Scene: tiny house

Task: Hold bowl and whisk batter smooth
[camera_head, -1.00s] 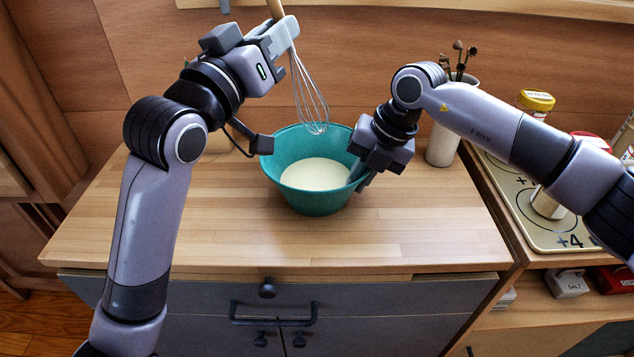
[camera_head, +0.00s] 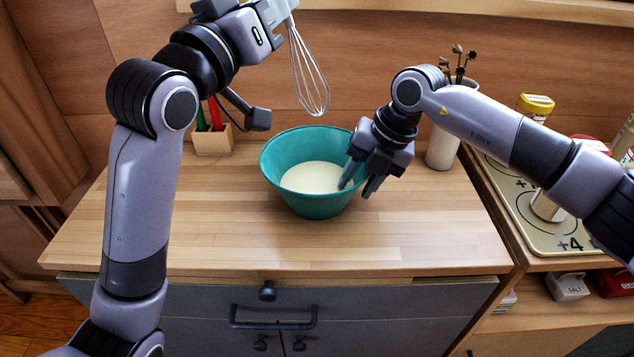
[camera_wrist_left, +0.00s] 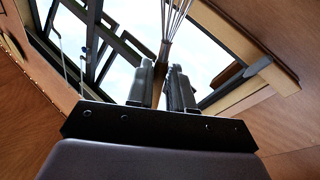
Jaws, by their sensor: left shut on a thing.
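The teal bowl (camera_head: 310,205) stands upright on the wooden counter with smooth-looking pale batter (camera_head: 312,177) in it. My left gripper (camera_head: 279,14) is shut on the whisk, high above the bowl at the top of the head view. The whisk's wire loops (camera_head: 310,75) hang down, clear of the batter. The left wrist view shows the whisk (camera_wrist_left: 172,22) between the two fingers (camera_wrist_left: 163,85). My right gripper (camera_head: 361,180) is at the bowl's right rim with its fingers spread, one inside the wall and one outside. Whether either finger touches the bowl cannot be told.
A small wooden box (camera_head: 212,140) with red and green items stands behind the bowl at left. The counter's front (camera_head: 230,245) is clear.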

